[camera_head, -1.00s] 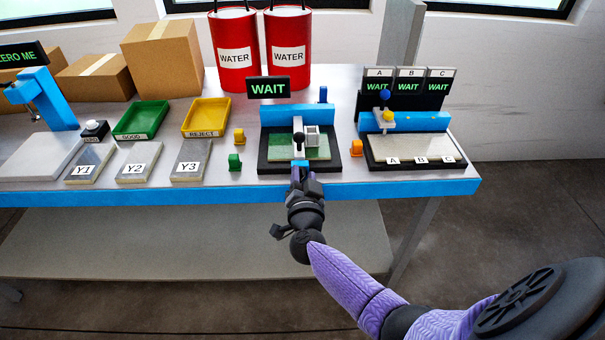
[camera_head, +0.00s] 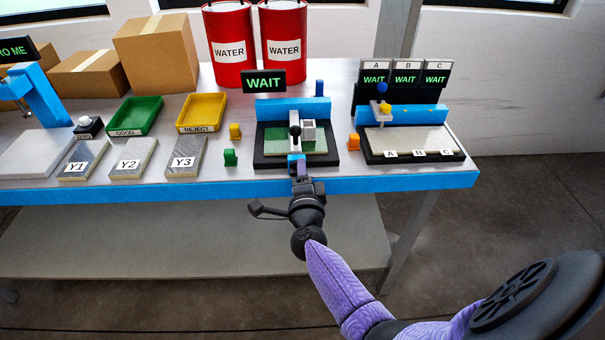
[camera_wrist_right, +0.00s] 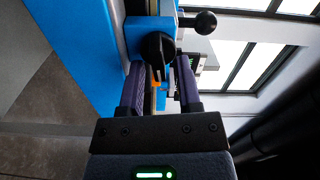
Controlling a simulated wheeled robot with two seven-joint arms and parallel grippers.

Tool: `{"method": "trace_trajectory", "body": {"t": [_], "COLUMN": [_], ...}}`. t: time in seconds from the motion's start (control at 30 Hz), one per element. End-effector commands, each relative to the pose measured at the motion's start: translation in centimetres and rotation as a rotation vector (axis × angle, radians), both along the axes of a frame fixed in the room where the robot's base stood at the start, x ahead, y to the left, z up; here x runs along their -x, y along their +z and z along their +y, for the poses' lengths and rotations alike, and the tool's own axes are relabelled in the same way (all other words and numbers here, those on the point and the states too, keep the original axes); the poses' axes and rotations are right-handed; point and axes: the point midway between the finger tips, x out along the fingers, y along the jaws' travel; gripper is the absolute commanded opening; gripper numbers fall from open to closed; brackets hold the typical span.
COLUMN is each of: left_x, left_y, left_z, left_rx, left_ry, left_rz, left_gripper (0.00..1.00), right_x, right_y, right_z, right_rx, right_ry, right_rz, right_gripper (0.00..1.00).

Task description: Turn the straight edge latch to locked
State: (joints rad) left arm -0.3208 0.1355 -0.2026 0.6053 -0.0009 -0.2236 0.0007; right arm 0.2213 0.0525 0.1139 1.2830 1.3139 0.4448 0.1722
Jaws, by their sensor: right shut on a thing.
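The straight edge (camera_head: 296,142) lies front to back across the green-topped black fixture (camera_head: 262,158) under the middle WAIT sign. Its latch is a dark knob (camera_wrist_right: 158,48) on a blue block at the fixture's front, seen close up in the right wrist view. My right gripper (camera_head: 297,166) reaches this block from the front of the table. The fingers partly hide the block in the head view, so the latch's exact angle is unclear there. My left gripper is out of view.
A ball-ended black lever (camera_wrist_right: 204,22) stands close beyond the knob. The A-B-C station (camera_head: 415,140) is to the right; sample plates (camera_head: 184,157) and trays lie left.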

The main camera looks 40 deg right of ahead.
Motion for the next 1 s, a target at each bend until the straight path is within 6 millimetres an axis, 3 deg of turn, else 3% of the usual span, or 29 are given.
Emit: {"method": "trace_trajectory", "body": {"t": [0.33, 0.9, 0.93, 1.0], "left_x": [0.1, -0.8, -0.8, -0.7], "left_y": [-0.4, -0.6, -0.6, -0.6], "left_z": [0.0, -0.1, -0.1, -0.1], "left_rx": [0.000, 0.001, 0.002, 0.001], "left_ry": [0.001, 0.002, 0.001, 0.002], "left_rz": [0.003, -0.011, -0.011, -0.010], "left_gripper": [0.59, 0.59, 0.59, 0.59], "right_x": [0.1, 0.1, 0.1, 0.1], "right_y": [-0.4, -0.4, -0.4, -0.4], "right_z": [0.0, 0.0, 0.0, 0.0], "right_rx": [-0.119, -0.143, -0.143, -0.143], "right_ry": [0.000, 0.001, 0.001, 0.001], "right_rz": [-0.067, -0.082, -0.082, -0.082], "right_gripper": [0.00, 0.00, 0.45, 0.50]}}
